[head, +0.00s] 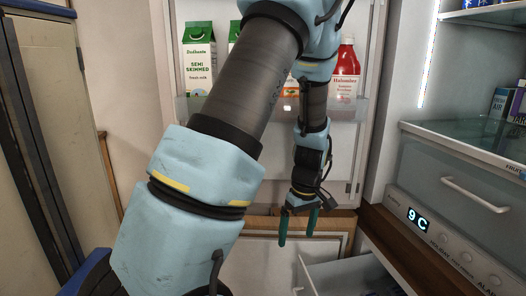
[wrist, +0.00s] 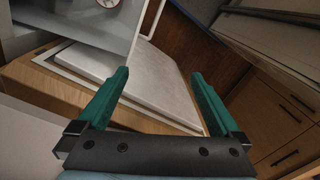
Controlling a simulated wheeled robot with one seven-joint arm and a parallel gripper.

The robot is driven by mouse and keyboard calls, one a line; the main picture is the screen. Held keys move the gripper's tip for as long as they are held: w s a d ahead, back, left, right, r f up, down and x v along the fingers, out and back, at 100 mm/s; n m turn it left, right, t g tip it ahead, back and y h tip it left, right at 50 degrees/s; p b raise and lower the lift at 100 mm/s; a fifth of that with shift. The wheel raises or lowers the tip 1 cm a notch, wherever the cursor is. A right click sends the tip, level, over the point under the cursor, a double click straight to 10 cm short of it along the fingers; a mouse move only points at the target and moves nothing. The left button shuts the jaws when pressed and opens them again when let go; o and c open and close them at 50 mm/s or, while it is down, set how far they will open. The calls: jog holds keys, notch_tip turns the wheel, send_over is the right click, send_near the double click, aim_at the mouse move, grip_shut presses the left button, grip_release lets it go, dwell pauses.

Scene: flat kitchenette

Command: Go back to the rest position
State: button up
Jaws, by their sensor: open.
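My gripper (head: 298,226) hangs in the middle of the head view with its green fingers pointing down, in front of the open fridge door (head: 345,150). In the wrist view my gripper (wrist: 160,98) shows two green fingers spread apart. Nothing is between them. My light blue arm crosses the head view from the lower left to the top and hides part of the door shelf. The gripper appears apart from the surfaces below it.
The door shelf holds a milk carton (head: 199,62) and a red bottle (head: 345,75). On the right are the fridge's clear drawer (head: 465,180) and a panel reading 9 C (head: 418,220). An open drawer (head: 345,275) lies below. Wooden cabinet fronts (wrist: 265,115) show in the wrist view.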

jog(key=s+a+r+m+p, duration=0.2)
jog(key=s+a+r+m, duration=0.1)
jog(key=a+r, duration=0.4)
jog(key=s+a+r+m+t+h+p, duration=0.1)
jog(key=s+a+r+m+p, duration=0.1)
jog(key=a+r, duration=0.6)
jog(key=shift+s+a+m+t, duration=0.3)
jog(key=shift+s+a+m, duration=0.15)
jog(key=shift+s+m, duration=0.4)
jog(key=shift+w+r, duration=0.1)
jog(key=shift+c, duration=0.4)
